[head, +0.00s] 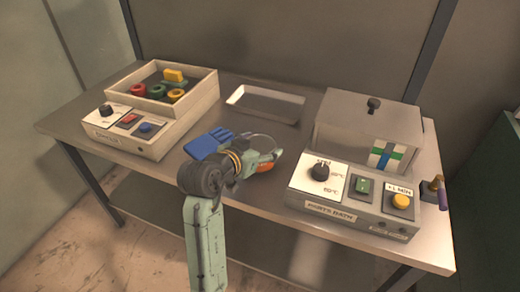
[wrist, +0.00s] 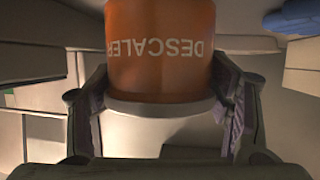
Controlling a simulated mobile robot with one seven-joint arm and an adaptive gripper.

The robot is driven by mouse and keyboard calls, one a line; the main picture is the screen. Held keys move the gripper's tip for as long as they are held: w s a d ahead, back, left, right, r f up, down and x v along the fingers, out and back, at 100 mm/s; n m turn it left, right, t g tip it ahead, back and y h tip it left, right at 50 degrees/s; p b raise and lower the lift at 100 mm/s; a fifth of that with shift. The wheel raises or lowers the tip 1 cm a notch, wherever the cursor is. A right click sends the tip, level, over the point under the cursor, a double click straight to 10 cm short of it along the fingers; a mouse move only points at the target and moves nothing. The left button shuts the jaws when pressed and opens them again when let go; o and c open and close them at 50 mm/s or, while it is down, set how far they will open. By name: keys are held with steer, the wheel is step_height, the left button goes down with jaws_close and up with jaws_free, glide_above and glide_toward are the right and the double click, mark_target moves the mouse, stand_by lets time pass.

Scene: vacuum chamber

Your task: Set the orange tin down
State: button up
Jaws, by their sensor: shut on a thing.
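The orange tin (wrist: 160,45) fills the upper middle of the wrist view. Its label reads DESCALER upside down, and it has a pale rim at the near end. My gripper (wrist: 162,98) is shut on it, one finger against each side. In the head view only a small orange part of the tin (head: 265,168) shows beside my gripper (head: 268,158), over the middle of the metal table (head: 250,190). I cannot tell whether the tin touches the table top.
A blue glove (head: 208,145) lies just left of my gripper. A shallow metal tray (head: 265,103) is behind it. An open-topped box unit (head: 160,125) with coloured rings stands left. A lidded bath unit (head: 350,190) with knobs stands close on the right. Bare table shows between them.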

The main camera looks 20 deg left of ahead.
steer(key=shift+f, duration=1)
steer(key=shift+f, duration=0.15)
steer(key=o, duration=1.2)
steer(key=shift+c, duration=0.2)
